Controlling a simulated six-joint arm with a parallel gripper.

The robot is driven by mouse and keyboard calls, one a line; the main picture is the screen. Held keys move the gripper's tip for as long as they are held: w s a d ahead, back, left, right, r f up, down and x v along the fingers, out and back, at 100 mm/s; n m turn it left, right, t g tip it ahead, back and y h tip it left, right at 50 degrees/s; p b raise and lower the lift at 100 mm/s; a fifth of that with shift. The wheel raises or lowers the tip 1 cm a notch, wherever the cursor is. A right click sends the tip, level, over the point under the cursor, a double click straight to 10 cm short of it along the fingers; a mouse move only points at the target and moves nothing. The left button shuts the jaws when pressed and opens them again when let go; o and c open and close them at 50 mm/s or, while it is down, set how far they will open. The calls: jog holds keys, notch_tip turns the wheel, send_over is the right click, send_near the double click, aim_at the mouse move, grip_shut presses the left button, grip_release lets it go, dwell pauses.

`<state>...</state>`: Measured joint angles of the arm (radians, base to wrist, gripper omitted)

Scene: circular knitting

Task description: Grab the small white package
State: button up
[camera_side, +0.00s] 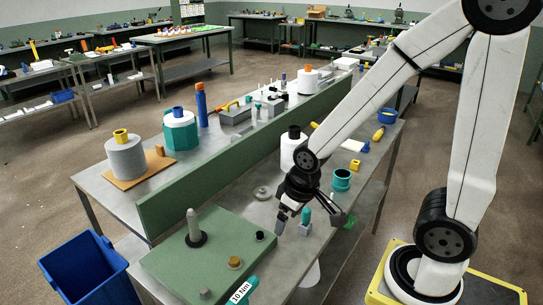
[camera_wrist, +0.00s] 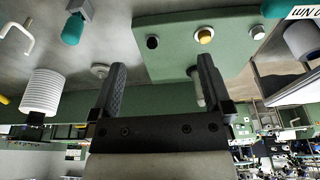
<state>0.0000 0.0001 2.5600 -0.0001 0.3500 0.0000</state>
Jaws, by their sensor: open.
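I cannot single out a small white package with certainty. A white box-like item (camera_side: 346,63) lies at the far end of the bench in the side view, well away from my gripper; it is too small there to identify. My gripper (camera_side: 307,211) points down over the near part of the bench. In the wrist view my gripper (camera_wrist: 161,66) has its two dark fingers wide apart with nothing held between them. A white spool (camera_side: 292,148) stands behind my gripper; a ribbed white spool also shows in the wrist view (camera_wrist: 41,91).
A green plate (camera_side: 205,262) with a grey peg (camera_side: 193,226) lies near my gripper. A teal-topped tool (camera_side: 306,215) stands close beside it. A long green divider (camera_side: 250,155) runs along the bench. A teal cup (camera_side: 342,180) and blue bowl (camera_side: 387,116) stand farther right.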

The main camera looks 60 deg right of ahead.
aim_at(295, 128)
jog(key=w+d+r+m+t+h, duration=0.1)
jog(key=w+d+t, duration=0.3)
jog(key=w+d, duration=0.6)
jog(key=w+d+r+t+h, duration=0.25)
jog(key=w+d, duration=0.55)
jog(key=d, duration=0.4)
jog(key=d+f+t+y, duration=0.1)
jog(key=d, duration=0.5)
jog(key=s+d+t+y, duration=0.1)
jog(key=d+t, duration=0.1)
jog(key=d, duration=0.4)
jog(key=s+d+f+t+y, duration=0.1)
jog(key=d, duration=0.5)
jog(key=shift+s+d+f+n+t, duration=0.15)
jog(key=shift+d+f+n+t, duration=0.1)
jog(key=shift+d+f+n, duration=0.15)
jog(key=shift+x, duration=3.95)
grip_shut()
